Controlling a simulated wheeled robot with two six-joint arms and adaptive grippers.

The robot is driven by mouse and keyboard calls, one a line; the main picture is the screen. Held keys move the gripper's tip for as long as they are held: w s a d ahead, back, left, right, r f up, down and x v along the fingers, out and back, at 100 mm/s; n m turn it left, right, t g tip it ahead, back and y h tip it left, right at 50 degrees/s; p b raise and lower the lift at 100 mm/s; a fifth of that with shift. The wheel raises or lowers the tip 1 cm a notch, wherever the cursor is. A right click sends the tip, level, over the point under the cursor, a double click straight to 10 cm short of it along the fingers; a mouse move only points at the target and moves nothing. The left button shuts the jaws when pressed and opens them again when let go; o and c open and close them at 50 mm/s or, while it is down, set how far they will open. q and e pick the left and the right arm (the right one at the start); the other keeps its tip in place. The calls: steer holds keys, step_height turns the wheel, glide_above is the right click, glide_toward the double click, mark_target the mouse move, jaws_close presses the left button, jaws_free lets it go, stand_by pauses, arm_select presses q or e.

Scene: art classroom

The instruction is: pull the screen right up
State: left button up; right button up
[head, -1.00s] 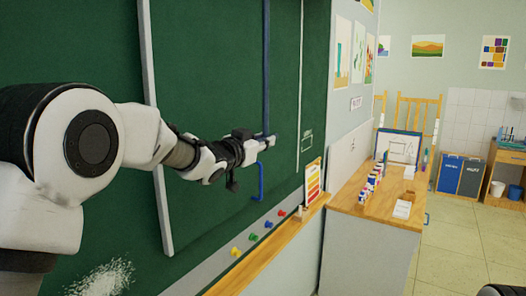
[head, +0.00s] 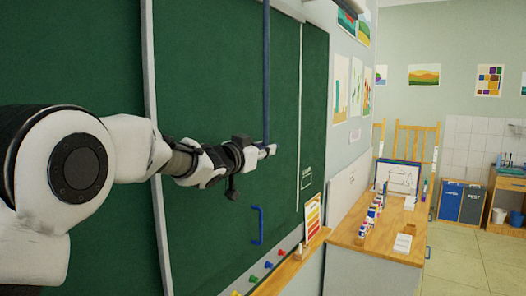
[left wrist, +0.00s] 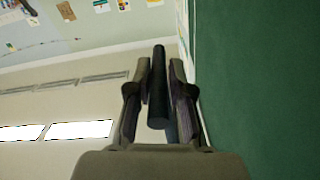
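A long dark blue pole (head: 266,75) runs down from the top of the head view in front of the green board. My left gripper (head: 266,151) is at the pole's visible lower end. In the left wrist view the pole (left wrist: 158,95) lies between the two fingers, which look closed about it. The screen is not clearly identifiable; a pale bar (head: 286,9) shows at the top edge of the head view, and I cannot tell whether it belongs to the screen. Whatever is higher up is out of frame. My right gripper is not in view.
The green board (head: 225,80) fills the left, with a blue handle (head: 257,225) below my gripper. A wooden ledge (head: 295,267) with coloured magnets above it runs beneath.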

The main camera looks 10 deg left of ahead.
arm_select(q)
steer(key=shift+o, duration=1.1)
steer(key=shift+r, duration=0.25)
steer(key=shift+f, duration=0.1)
steer(key=v, duration=1.1)
steer(key=shift+s, duration=0.4)
